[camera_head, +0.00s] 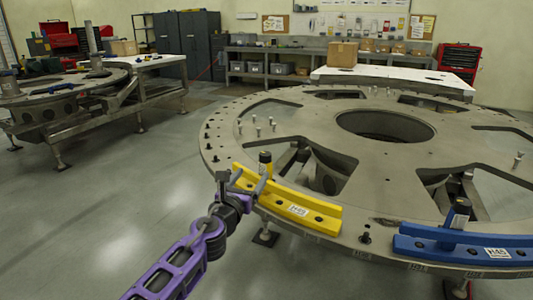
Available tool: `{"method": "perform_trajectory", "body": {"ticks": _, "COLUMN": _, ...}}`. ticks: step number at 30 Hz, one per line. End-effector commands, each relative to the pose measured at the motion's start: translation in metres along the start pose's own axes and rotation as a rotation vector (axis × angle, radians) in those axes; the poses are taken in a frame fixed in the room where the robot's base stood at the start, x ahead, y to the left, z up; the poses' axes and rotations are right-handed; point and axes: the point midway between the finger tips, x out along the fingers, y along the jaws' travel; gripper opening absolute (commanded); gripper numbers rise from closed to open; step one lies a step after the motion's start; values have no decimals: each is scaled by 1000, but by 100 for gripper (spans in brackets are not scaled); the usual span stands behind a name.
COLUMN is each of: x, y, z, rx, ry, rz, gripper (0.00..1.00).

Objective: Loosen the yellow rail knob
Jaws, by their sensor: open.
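The yellow rail (300,207) lies along the near left rim of the large round turret plate (300,118), with a white label on it. Its knob (265,162) stands upright at the rail's left end, with a black lower part and a yellow band. My gripper (241,178) is open beside the knob, with its fingers reaching toward the rail's left end from the left. I cannot tell whether a finger touches the knob or the rail. My purple arm comes up from the bottom of the view.
A blue rail (465,249) with its own upright knob (457,213) sits on the rim to the right. A small dark knob (365,237) stands between the rails. Several small pins stand up from the plate. The floor left of my arm is clear.

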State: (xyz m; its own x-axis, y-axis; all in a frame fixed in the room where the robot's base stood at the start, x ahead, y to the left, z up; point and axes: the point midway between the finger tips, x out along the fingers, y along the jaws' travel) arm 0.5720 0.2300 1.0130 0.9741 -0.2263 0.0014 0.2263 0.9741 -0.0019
Motion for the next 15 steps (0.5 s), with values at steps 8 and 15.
{"method": "perform_trajectory", "body": {"ticks": 8, "x": 57, "y": -2, "z": -1, "rx": 3, "ry": 1, "rz": -4, "gripper": 77}}
{"method": "perform_trajectory", "body": {"ticks": 15, "x": 107, "y": -3, "z": -1, "rx": 3, "ry": 1, "rz": -5, "gripper": 77}}
